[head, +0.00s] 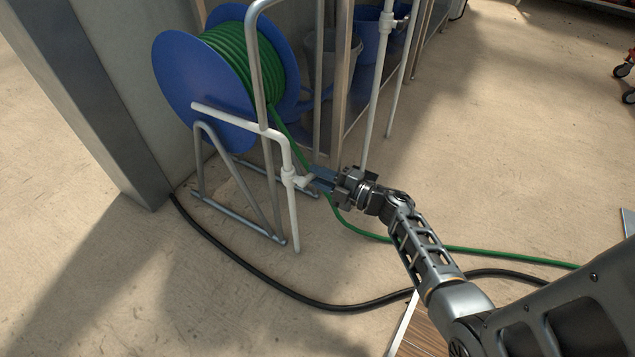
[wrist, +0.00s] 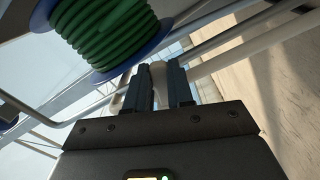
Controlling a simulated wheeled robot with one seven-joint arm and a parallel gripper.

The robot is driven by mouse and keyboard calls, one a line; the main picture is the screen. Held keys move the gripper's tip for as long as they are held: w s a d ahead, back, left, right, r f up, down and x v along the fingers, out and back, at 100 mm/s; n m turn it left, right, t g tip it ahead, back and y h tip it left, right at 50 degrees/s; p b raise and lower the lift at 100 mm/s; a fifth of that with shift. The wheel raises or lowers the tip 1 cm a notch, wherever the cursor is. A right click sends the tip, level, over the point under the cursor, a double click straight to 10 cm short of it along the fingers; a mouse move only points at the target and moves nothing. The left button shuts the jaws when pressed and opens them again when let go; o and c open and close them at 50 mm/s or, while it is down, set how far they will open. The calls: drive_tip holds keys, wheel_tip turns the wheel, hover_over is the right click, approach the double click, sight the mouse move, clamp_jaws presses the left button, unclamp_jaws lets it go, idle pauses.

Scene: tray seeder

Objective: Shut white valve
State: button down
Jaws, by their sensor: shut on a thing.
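The white valve (head: 291,178) sits on a thin white pipe (head: 240,120) that bends down beside the hose reel, in the head view. My gripper (head: 318,180) reaches it from the right, with its blue-grey fingers at the valve's right side. In the wrist view my gripper (wrist: 160,85) has its two fingers on either side of a white part (wrist: 158,78) of the valve. The gripper is shut on this part. The fingers hide much of the handle, and I cannot tell its exact angle.
A blue reel (head: 190,90) with green hose (head: 245,55) stands left on a grey metal frame (head: 235,200). The green hose and a black cable (head: 300,298) cross the floor. A post (head: 95,100) stands at left; more white pipes (head: 378,80) stand behind. Floor at right is mostly clear.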

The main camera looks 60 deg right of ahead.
drive_tip(key=shift+d+r+n+b, duration=0.1)
drive_tip(key=shift+r+n, duration=0.2)
drive_tip(key=shift+n, duration=0.4)
drive_tip(key=shift+a+r+n+b, duration=0.1)
drive_tip(key=shift+r+n, duration=0.15)
drive_tip(key=shift+n, duration=0.45)
drive_tip(key=shift+d+r+n+b, duration=0.1)
drive_tip(key=shift+r+n, duration=0.2)
drive_tip(key=shift+n, duration=0.4)
drive_tip(key=c, duration=1)
unclamp_jaws()
drive_tip(key=shift+s+d+p, duration=0.15)
drive_tip(key=shift+s+p, duration=0.75)
drive_tip(key=shift+s, duration=3)
drive_tip(key=shift+r, duration=0.1)
